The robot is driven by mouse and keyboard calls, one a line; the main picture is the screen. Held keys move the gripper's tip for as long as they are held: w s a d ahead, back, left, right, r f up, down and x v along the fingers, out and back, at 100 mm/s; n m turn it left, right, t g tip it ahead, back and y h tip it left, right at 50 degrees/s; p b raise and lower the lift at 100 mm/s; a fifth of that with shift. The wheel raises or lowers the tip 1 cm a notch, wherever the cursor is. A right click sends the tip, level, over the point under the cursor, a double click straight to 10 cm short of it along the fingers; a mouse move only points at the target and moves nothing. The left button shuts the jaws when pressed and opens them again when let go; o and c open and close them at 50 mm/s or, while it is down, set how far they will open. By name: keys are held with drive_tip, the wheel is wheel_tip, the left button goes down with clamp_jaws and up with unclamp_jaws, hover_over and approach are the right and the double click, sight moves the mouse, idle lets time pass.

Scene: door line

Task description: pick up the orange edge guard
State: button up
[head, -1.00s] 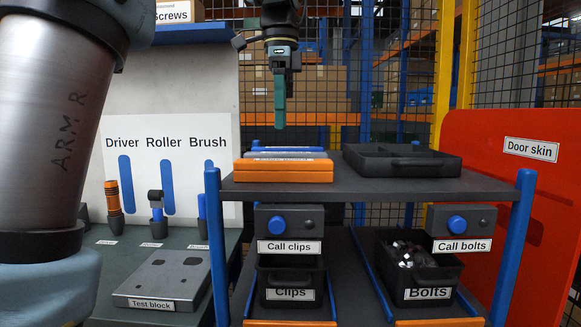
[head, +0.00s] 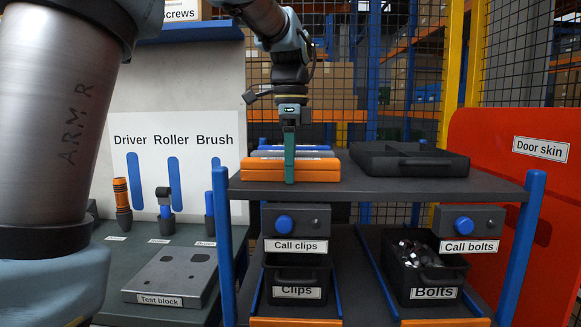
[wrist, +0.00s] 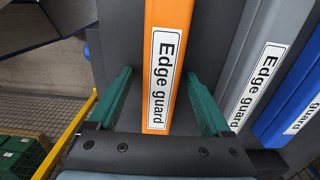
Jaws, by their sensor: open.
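The orange edge guard (head: 262,169) lies on the top shelf (head: 400,189) of the cart, nearest the front edge. In the wrist view the orange edge guard (wrist: 162,90) runs lengthwise between my fingers, its "Edge guard" label facing up. My gripper (head: 290,178) is at the guard in the head view, pointing down. In the wrist view my gripper (wrist: 165,100) is open, with one green finger on each side of the guard and a gap to each. Whether the fingertips reach below its top is hard to tell.
A grey edge guard (wrist: 258,85) and a blue edge guard (wrist: 292,95) lie beside the orange one. A black tray (head: 408,160) stands to the right on the shelf. Call boxes and the clips bin (head: 297,278) and bolts bin (head: 430,275) are below.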

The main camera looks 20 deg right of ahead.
clamp_jaws()
idle(0.6)
